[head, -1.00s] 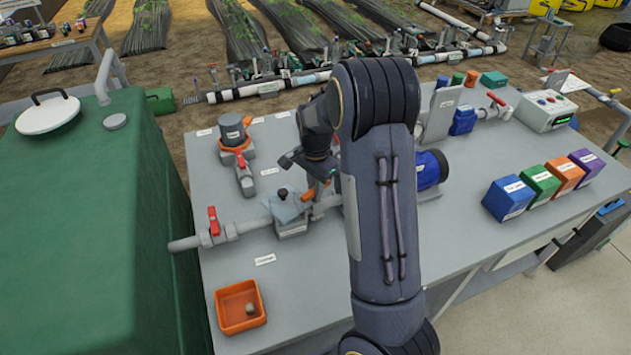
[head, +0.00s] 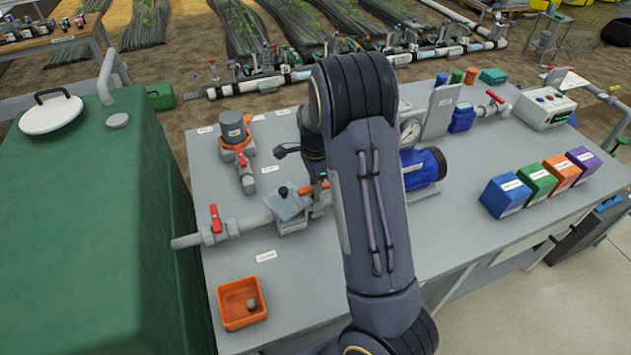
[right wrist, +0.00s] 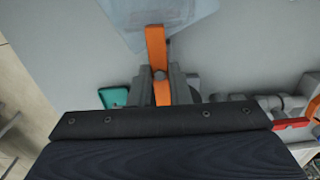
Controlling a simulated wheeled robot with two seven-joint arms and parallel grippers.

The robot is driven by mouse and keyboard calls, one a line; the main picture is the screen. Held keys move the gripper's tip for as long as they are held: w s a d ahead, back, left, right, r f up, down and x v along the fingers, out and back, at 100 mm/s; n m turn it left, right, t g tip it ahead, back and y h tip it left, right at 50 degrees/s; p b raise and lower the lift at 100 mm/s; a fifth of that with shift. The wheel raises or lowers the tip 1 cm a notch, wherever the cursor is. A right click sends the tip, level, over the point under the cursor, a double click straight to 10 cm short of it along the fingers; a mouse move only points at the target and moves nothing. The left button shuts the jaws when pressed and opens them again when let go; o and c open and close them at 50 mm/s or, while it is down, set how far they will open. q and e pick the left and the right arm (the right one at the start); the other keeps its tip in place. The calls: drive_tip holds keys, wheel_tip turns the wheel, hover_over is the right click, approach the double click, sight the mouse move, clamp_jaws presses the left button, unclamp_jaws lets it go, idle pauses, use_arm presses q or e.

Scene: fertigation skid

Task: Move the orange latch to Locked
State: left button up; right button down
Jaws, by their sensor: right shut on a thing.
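The orange latch (right wrist: 156,45) shows in the right wrist view as a flat bar running up from between my gripper's fingers. In the head view only a small orange part of it (head: 306,190) shows beside the pipe fitting. My right gripper (right wrist: 161,88) is shut on the latch, with a grey finger on each side. In the head view my right arm covers much of that area. The latch's far end lies by a clear bluish cover (head: 287,205) on the pipe fitting. No lock label is readable. My left gripper is not in view.
A grey bench holds a red-handled valve (head: 216,220), another valve with a red lever (head: 241,160), a blue pump (head: 422,168) and an orange tray (head: 241,303). Several coloured boxes (head: 506,195) stand at the right. A green tank (head: 90,230) stands left of the bench.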

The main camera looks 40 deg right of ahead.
drive_tip(key=c, duration=1.4)
unclamp_jaws()
drive_tip(key=shift+o, duration=0.2)
wheel_tip(320, 180, up, 8)
drive_tip(key=shift+f, duration=0.1)
drive_tip(key=s+a+r+n+t+y, duration=0.2)
drive_tip(key=s+a+r+n, duration=0.1)
drive_tip(key=s+a+n, duration=0.6)
drive_tip(key=s+a+r+n+t+y, duration=0.1)
drive_tip(key=s+a+r+n+t, duration=0.2)
drive_tip(key=s+a+n, duration=0.6)
drive_tip(key=s+r+n, duration=0.1)
drive_tip(key=s+n, duration=0.1)
drive_tip(key=s, duration=0.3)
drive_tip(key=shift+a+r+t+y, duration=0.15)
drive_tip(key=shift+a+t+y, duration=0.15)
drive_tip(key=shift+a+y, duration=0.1)
